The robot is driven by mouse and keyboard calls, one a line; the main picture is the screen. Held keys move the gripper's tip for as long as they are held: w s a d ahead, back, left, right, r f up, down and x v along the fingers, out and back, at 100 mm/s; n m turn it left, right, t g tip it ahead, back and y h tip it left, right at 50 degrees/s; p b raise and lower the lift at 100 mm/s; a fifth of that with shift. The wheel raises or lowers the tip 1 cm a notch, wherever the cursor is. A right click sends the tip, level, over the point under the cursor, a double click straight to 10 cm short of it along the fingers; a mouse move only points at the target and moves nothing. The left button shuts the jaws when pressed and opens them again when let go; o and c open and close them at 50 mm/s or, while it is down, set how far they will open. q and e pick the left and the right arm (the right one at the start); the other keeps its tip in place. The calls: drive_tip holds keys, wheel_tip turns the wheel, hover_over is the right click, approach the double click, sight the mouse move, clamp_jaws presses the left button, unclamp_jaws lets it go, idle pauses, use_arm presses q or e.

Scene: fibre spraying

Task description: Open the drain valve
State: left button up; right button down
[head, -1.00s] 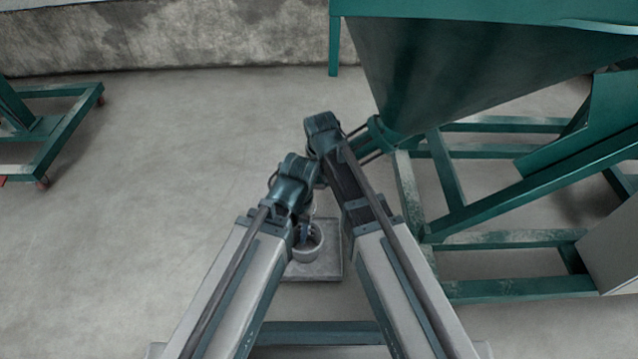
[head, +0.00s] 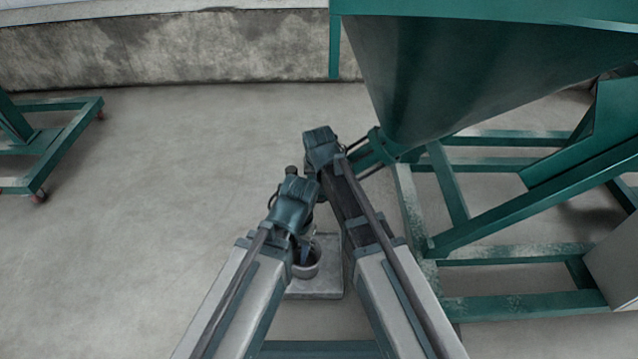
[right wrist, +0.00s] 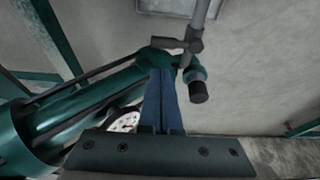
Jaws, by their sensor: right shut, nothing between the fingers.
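The right wrist view shows green pipework with a valve-like fitting (right wrist: 155,57). A grey bar with a T-shaped crosspiece (right wrist: 181,45) and a black round end (right wrist: 199,92) are beside it. My right gripper (right wrist: 162,76) is shut and empty, its blue fingers pointing at the fitting and overlapping it in the picture; contact is unclear. In the head view, my right arm's end hides its fingers near the green hopper's (head: 420,80) lower outlet. My left gripper (head: 306,244) is partly visible below its wrist, by a round grey container (head: 308,268); its jaw state is unclear.
The container stands on a grey slab (head: 325,285) on the floor. The hopper's green frame (head: 480,303) fills the right side. A dial gauge (right wrist: 123,122) sits left of my right fingers. Another green frame (head: 65,140) stands far left.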

drive_tip(key=b+x, duration=0.6)
drive_tip(key=x, duration=0.1)
drive_tip(key=shift+f, duration=0.25)
